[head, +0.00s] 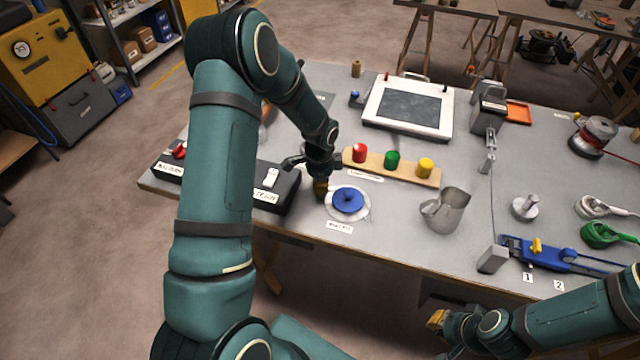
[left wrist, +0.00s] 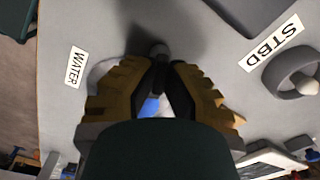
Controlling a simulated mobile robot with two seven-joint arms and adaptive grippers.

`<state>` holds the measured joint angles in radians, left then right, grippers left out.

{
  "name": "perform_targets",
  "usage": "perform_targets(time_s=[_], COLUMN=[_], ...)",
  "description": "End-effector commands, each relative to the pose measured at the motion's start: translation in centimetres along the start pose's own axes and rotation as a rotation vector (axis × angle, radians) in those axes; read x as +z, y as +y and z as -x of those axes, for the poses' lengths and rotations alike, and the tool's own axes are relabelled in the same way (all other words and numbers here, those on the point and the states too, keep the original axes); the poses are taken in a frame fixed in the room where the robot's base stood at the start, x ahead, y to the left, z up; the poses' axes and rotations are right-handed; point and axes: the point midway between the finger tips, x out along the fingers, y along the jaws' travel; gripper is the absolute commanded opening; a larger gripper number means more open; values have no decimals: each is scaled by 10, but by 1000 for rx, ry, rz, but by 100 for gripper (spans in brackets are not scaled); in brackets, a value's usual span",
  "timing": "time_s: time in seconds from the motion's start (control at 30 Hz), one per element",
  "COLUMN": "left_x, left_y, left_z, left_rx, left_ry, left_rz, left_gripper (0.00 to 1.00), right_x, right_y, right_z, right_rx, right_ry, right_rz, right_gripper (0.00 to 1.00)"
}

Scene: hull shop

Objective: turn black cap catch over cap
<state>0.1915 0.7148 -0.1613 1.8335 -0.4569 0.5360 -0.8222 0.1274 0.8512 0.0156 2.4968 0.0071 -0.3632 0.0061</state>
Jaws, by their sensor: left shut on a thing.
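The blue cap (head: 348,200) sits on a pale round plate (head: 333,214) near the table's front edge. My left gripper (head: 320,188) points down at the cap's left side, low over the table. In the left wrist view its yellow-padded fingers (left wrist: 160,65) close in around a small dark piece (left wrist: 160,50), which I take to be the black catch; most of it is hidden. A bit of the blue cap (left wrist: 151,106) shows between the fingers. My right gripper (head: 437,320) is off the table's front edge, away from the cap; its finger gap is unclear.
A black switch box (head: 285,190) stands close left of my left gripper. A wooden strip (head: 405,171) with red, green and yellow caps lies behind the blue cap. A metal jug (head: 445,211) stands to the right. Bare table lies between the cap and the jug.

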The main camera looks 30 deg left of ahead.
Motion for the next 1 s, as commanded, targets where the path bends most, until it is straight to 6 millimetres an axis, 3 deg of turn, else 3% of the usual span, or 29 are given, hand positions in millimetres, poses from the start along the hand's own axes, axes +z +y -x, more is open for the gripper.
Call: perform_targets(time_s=[0.5, 1.0], left_x=[1, 1], left_y=[2, 2], left_z=[-1, -2], left_rx=[5, 6], left_ry=[-1, -1], left_rz=[-366, -450], left_gripper=[0, 0], right_x=[-2, -3], right_y=[-2, -2], right_z=[4, 6], right_rx=[1, 1], right_ry=[5, 7], right_rz=[-2, -2], right_gripper=[0, 0])
